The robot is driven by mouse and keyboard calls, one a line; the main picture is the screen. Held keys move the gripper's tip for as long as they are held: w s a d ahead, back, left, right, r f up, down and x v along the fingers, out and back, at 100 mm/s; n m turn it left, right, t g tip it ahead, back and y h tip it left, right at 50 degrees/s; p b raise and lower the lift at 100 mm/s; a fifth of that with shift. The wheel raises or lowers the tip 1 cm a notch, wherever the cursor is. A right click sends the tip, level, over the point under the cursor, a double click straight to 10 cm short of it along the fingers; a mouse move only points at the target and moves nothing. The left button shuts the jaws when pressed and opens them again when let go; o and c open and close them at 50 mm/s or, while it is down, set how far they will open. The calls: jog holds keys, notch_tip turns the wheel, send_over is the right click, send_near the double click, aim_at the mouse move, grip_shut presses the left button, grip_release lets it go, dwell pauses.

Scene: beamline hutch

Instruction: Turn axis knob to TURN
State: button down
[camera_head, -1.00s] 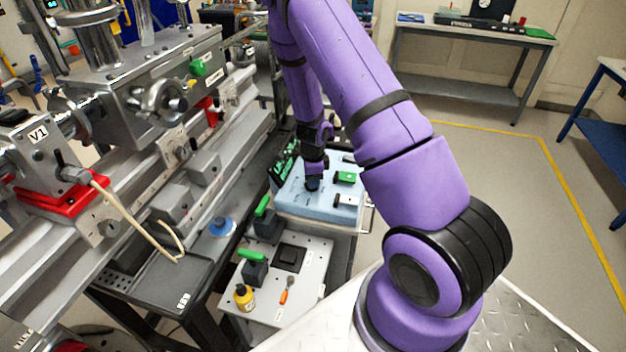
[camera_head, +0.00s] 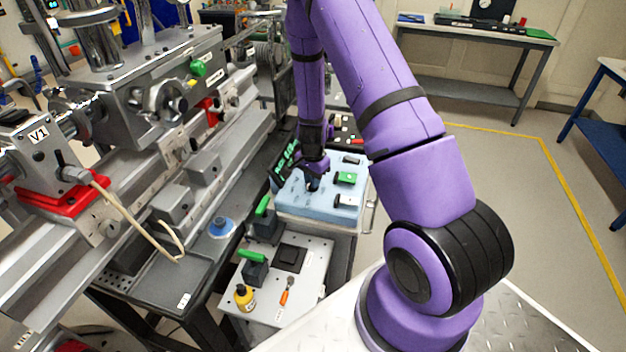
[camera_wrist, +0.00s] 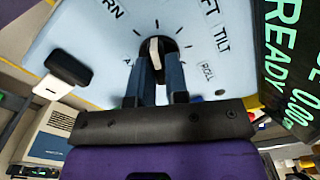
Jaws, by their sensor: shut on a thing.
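The axis knob (camera_wrist: 157,44) is a dark round knob with a pale bar across it, on a light blue panel. Around it, the wrist view shows tick marks and the labels TILT, ROLL and two partly cut off, ending in "RN" and "FT". My gripper (camera_wrist: 157,68) is shut on the knob's pale bar, one finger on each side. The bar runs roughly up and down in the wrist view; which label it points to is unclear. In the head view my gripper (camera_head: 313,185) reaches down onto the blue control box (camera_head: 290,207), and hides the knob.
A black handle or switch (camera_wrist: 68,68) stands left of the knob. A dark display (camera_wrist: 283,60) with green text, including READY, is at the right. A green switch (camera_head: 345,178) and a pale one (camera_head: 345,201) are on the box. The metal beamline (camera_head: 170,205) stands left.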

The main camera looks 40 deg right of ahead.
jog(key=n, duration=0.6)
jog(key=shift+w, duration=0.15)
jog(key=shift+n, duration=0.4)
jog(key=c, duration=1.1)
grip_release()
jog(key=shift+r, duration=0.1)
notch_tip(320, 180, up, 11)
jog(key=shift+f, duration=0.2)
